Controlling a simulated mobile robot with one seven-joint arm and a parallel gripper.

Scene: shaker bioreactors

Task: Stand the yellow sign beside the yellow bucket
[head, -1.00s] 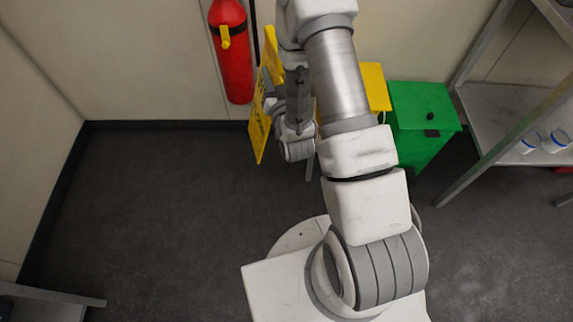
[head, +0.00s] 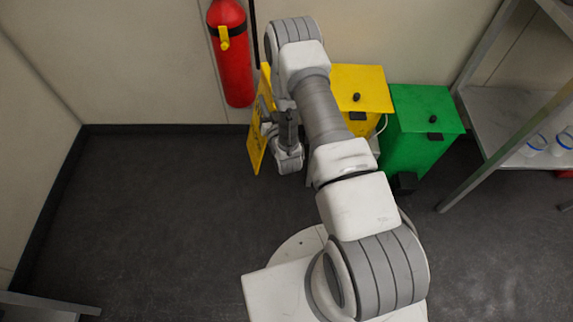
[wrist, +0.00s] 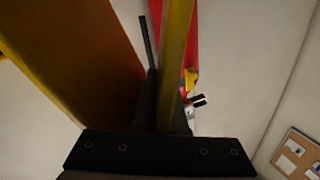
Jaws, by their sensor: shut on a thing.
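The yellow sign (head: 257,140) is upright in the head view, left of the yellow bucket and partly hidden by my arm. My gripper (head: 272,120) is shut on the sign from its right side; the fingers are mostly hidden there. In the wrist view, my gripper (wrist: 165,125) has a yellow edge of the sign (wrist: 177,50) between its dark fingers, and an orange-brown panel fills the left. The yellow bucket (head: 362,88), a lidded bin, stands by the wall to the right of my arm. I cannot tell whether the sign touches the floor.
A green bin (head: 425,110) stands right of the yellow bucket. A red fire extinguisher (head: 231,50) hangs on the wall behind the sign. A metal shelf (head: 500,110) is at the right. The floor (head: 150,210) at the left is clear.

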